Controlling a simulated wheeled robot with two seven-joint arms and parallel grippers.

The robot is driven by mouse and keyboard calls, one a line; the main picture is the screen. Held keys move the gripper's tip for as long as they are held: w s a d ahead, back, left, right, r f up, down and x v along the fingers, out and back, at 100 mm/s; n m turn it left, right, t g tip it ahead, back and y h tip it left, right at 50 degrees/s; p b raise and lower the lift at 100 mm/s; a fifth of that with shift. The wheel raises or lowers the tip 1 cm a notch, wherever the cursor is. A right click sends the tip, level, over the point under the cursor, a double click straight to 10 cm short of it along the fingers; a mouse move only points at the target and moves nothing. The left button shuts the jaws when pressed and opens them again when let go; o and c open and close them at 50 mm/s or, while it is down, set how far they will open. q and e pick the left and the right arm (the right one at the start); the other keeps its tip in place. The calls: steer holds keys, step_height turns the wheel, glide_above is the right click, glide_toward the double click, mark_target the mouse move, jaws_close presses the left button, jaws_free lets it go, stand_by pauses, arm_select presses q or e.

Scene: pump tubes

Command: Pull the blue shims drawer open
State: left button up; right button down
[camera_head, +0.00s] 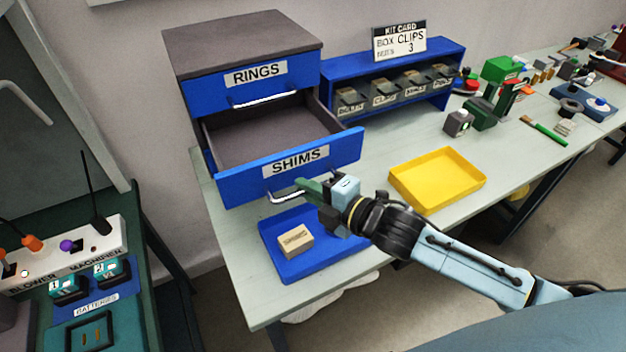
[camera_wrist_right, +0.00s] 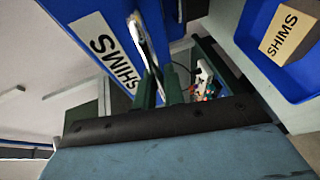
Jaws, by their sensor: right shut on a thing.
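The blue SHIMS drawer (camera_head: 340,155) is pulled out of the cabinet, and its grey inside shows empty in the head view. Its white label also shows in the right wrist view (camera_wrist_right: 104,45). My right gripper (camera_head: 306,190) is at the drawer front, its green fingers shut on the pale drawer handle (camera_head: 284,197). The handle (camera_wrist_right: 142,40) runs down to the fingers in the right wrist view, where the grip itself is partly hidden. My left gripper is not in view.
The RINGS drawer (camera_head: 225,87) above is shut. A blue tray (camera_head: 315,267) with a cardboard SHIMS box (camera_head: 295,240) lies below the open drawer. A yellow tray (camera_head: 437,180) is to the right, with a blue clip rack (camera_head: 440,56) behind. Bare tabletop lies between them.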

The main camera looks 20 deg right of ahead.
steer(key=c, duration=1.5)
jaws_free()
steer(key=b+v, duration=0.1)
steer(key=v, duration=1.2)
steer(key=shift+s, duration=0.2)
steer(key=shift+r, duration=0.15)
